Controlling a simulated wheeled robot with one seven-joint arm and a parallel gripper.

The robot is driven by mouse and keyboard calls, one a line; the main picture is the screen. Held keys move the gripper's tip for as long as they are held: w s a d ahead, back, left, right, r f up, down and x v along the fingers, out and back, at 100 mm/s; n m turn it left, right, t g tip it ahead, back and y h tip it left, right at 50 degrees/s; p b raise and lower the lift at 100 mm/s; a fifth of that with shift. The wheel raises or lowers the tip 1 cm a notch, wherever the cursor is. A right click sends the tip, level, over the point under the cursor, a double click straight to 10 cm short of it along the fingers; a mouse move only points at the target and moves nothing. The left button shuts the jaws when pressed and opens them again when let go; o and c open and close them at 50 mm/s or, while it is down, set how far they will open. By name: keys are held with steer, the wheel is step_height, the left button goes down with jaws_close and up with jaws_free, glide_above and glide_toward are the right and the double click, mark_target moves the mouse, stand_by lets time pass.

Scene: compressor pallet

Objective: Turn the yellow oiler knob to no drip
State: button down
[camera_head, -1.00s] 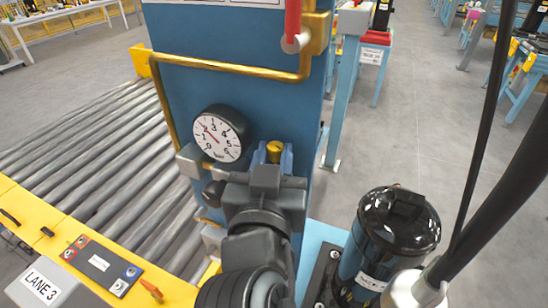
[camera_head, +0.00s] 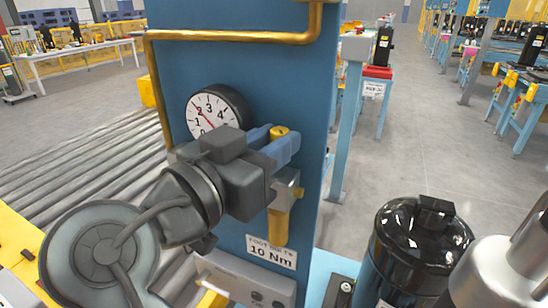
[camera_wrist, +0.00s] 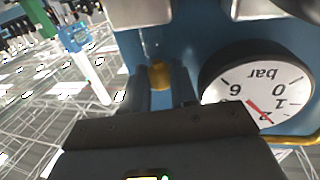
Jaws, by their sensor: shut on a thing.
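The yellow oiler knob (camera_head: 279,131) is on the front of the blue panel, right of the round pressure gauge (camera_head: 203,113). My gripper (camera_head: 275,141) reaches in from the lower left, and its blue fingers are closed on either side of the knob. In the wrist view the yellow knob (camera_wrist: 158,75) sits between the two fingers. The gripper hides part of the knob, and any marks on it cannot be read. A yellow oiler body (camera_head: 279,222) with a grey fitting is below it. My gripper covers the gauge's lower right.
A brass pipe (camera_head: 235,37) runs across the panel above. A label reading 10 Nm (camera_head: 271,252) is below the oiler. A black-lidded canister (camera_head: 420,240) stands at lower right. Rollers (camera_head: 75,180) lie to the left. Open floor shows beyond at right.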

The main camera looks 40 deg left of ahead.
steer(key=shift+h, duration=0.4)
steer(key=c, duration=1.2)
jaws_free()
steer(key=shift+s, duration=0.15)
